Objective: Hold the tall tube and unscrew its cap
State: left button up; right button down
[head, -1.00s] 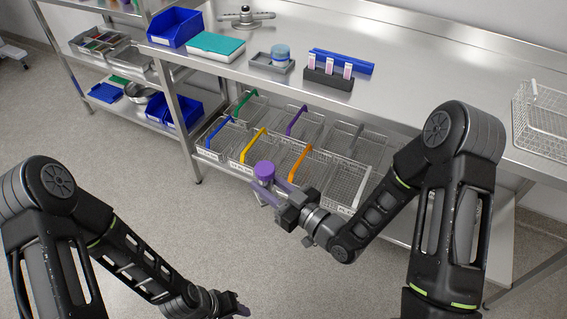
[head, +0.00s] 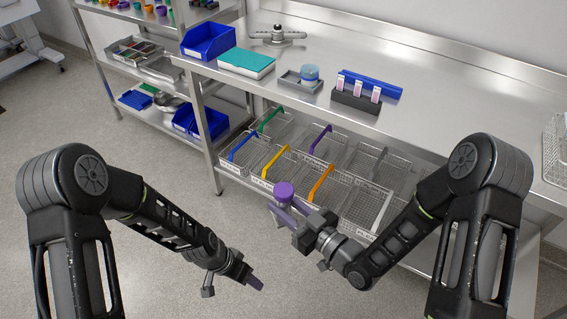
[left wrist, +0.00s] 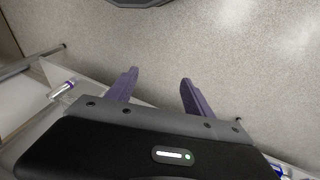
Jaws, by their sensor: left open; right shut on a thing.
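The tall tube's purple cap (head: 284,191) shows in the head view, in front of the wire baskets. The clear tube (head: 281,219) hangs roughly upright below it, partly hidden by the fingers. My right gripper (head: 287,208) is shut on the tube just below the cap. My left gripper (head: 254,282) is lower and nearer, apart from the tube, over the floor. In the left wrist view its two purple fingers (left wrist: 158,82) stand apart with nothing between them.
A steel bench (head: 430,100) carries a slide rack (head: 357,99), a teal-lidded box (head: 246,63) and a grey tray (head: 298,83). Wire baskets (head: 262,160) with coloured handles fill the shelf below. The floor (head: 170,225) between my arms is clear.

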pick_arm(q)
jog(key=w+d+r+m, duration=0.4)
jog(key=w+r+m, duration=0.6)
jog(key=r, duration=0.1)
notch_tip(320, 180, up, 25)
jog(key=m+y, duration=0.4)
jog(key=m, duration=1.8)
send_over(284, 189)
jog(key=shift+f+g, duration=0.15)
jog(key=shift+g, duration=0.25)
jog(key=shift+f, duration=4.05)
jog(key=shift+c, duration=0.4)
